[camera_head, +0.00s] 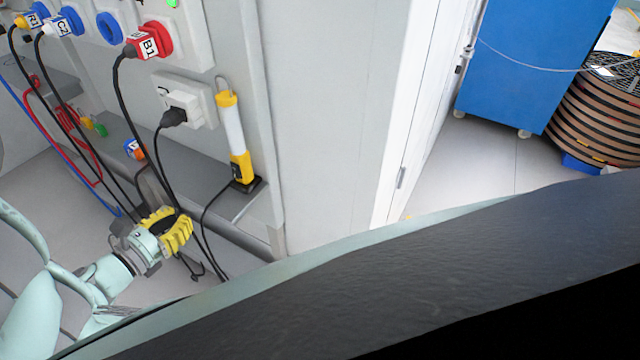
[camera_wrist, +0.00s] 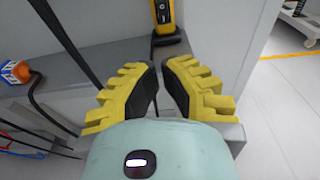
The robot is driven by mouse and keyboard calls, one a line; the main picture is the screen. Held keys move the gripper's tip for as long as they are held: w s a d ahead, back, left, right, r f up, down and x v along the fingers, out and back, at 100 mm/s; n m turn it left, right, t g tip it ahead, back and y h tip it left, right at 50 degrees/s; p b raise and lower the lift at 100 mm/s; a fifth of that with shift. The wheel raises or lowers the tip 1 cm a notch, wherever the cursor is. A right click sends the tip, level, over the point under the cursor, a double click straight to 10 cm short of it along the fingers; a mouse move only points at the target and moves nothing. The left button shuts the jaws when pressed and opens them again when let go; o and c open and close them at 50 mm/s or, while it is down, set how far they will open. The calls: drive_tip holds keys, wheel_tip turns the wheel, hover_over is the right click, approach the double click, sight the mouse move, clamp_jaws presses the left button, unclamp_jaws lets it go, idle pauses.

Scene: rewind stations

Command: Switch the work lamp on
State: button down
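The work lamp (camera_head: 234,135) stands upright on a grey ledge against the wall panel. It has a yellow top and base and a white tube, which looks plain white; I cannot tell whether it is lit. Its lower yellow part with a dark patch shows at the top of the wrist view (camera_wrist: 164,14). My gripper (camera_head: 168,228) is below and left of the lamp in the head view, apart from it. In the wrist view its yellow ridged fingers (camera_wrist: 160,92) are spread with an empty gap between them, and the lamp base is beyond that gap.
An orange-blue plug (camera_wrist: 16,72) lies on the ledge (camera_wrist: 60,70). A blue cabinet (camera_head: 525,60) and cable reel (camera_head: 605,100) stand right.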

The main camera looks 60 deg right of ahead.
sight(233, 194)
drive_tip(key=d+b, duration=0.1)
drive_tip(key=d, duration=0.3)
drive_tip(key=d+f+b, duration=0.1)
drive_tip(key=d, duration=0.3)
drive_tip(key=d+f+b, duration=0.1)
drive_tip(key=d, duration=0.4)
drive_tip(key=shift+w, duration=0.35)
drive_tip(key=shift+w+d+r, duration=0.1)
drive_tip(key=shift+d+r, duration=0.05)
drive_tip(key=shift+d, duration=0.4)
drive_tip(key=shift+b, duration=0.3)
drive_tip(key=shift+w+d+f+h+b, duration=0.15)
drive_tip(key=shift+f+b, duration=0.1)
drive_tip(key=shift+b, duration=0.3)
drive_tip(key=shift+s+d+f+h+b, duration=0.15)
drive_tip(key=shift+f+b, duration=0.1)
drive_tip(key=shift+b, duration=0.3)
drive_tip(key=shift+r+p, duration=0.35)
drive_tip(key=shift+a, duration=0.1)
